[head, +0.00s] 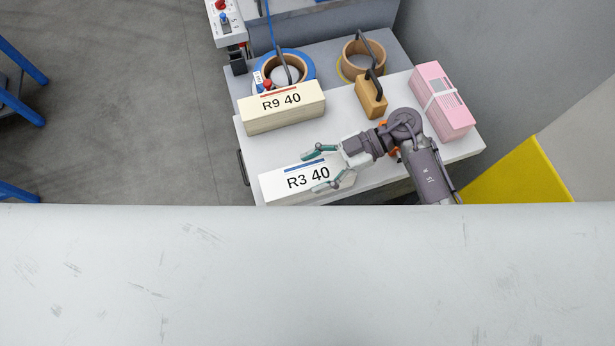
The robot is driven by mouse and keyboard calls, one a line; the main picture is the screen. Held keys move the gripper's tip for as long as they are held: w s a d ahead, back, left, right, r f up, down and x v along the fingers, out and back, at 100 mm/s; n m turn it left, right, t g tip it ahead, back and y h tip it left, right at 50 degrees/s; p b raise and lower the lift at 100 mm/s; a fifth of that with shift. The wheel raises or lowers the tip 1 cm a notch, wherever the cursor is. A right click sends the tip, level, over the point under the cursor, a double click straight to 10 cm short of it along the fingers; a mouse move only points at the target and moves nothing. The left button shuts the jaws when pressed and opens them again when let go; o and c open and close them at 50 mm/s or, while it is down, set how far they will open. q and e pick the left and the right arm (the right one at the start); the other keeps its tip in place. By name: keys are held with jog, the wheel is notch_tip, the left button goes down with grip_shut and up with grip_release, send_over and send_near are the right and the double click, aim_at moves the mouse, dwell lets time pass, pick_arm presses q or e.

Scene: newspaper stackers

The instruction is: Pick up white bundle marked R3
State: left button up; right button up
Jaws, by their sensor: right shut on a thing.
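The white bundle marked R3 40 (284,187), with a blue stripe on its label, lies at the front left of the light worktop (455,148). My right gripper (318,170) comes in from the right and is shut on the R3 bundle, with its teal-tipped fingers at the bundle's right part. The bundle's lower edge is close to the large pale surface in the foreground, and I cannot tell whether the bundle is lifted. My left gripper is not in view.
A cream bundle marked R9 40 (282,117) lies behind R3. A wooden block with a handle (371,100), a pink bundle (443,112), a blue-rimmed roll (307,68) and a brown roll (362,62) are around it. A large pale surface (300,280) fills the foreground.

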jog(key=c, duration=0.5)
jog(key=shift+r, duration=0.15)
jog(key=shift+c, duration=0.5)
jog(key=shift+w, duration=0.1)
